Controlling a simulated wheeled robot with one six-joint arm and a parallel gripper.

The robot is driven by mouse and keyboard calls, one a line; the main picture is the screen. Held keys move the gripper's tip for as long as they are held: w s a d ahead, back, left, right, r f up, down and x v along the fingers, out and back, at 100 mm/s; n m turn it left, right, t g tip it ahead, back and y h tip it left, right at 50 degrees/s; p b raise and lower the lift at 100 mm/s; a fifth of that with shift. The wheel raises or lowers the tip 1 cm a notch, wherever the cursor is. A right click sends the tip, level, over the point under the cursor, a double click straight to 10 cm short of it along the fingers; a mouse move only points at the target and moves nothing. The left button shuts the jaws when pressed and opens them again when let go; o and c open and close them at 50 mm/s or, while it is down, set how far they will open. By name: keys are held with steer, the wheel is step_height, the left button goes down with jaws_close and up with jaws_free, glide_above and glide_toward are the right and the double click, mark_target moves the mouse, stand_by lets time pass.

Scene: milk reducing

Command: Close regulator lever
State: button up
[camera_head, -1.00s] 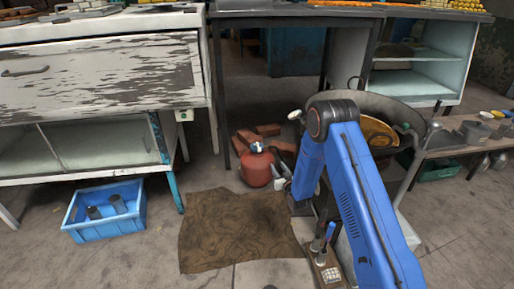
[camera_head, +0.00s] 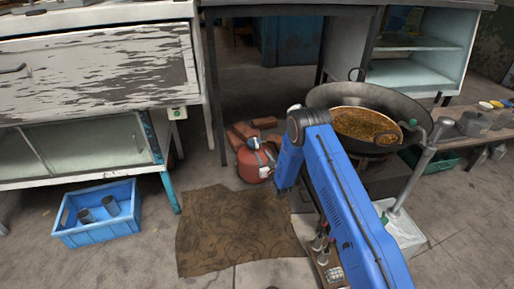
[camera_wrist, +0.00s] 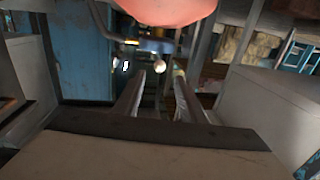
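A red gas cylinder (camera_head: 252,166) stands on the floor under the dark table, with a blue and grey regulator (camera_head: 253,142) on top. In the wrist view the cylinder (camera_wrist: 168,9) shows as a pinkish-red round shape at the top edge, with the bluish regulator (camera_wrist: 152,45) just below it. The regulator lever cannot be made out clearly. My gripper (camera_wrist: 160,76) is open, its two fingers apart and nothing seen between them. The fingers point toward the regulator area; whether they touch it cannot be told. In the head view my blue arm reaches down beside the cylinder and largely hides the gripper.
Bricks (camera_head: 241,131) lie behind the cylinder. A brown mat (camera_head: 235,232) covers the floor in front. A large wok (camera_head: 322,96) stands to the right of my arm. A blue crate (camera_head: 98,212) is at left. The dark table's leg (camera_head: 216,105) stands just left of the cylinder.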

mark_target(258, 147)
steer(key=x, duration=0.9)
steer(key=shift+d, duration=0.1)
jaws_close()
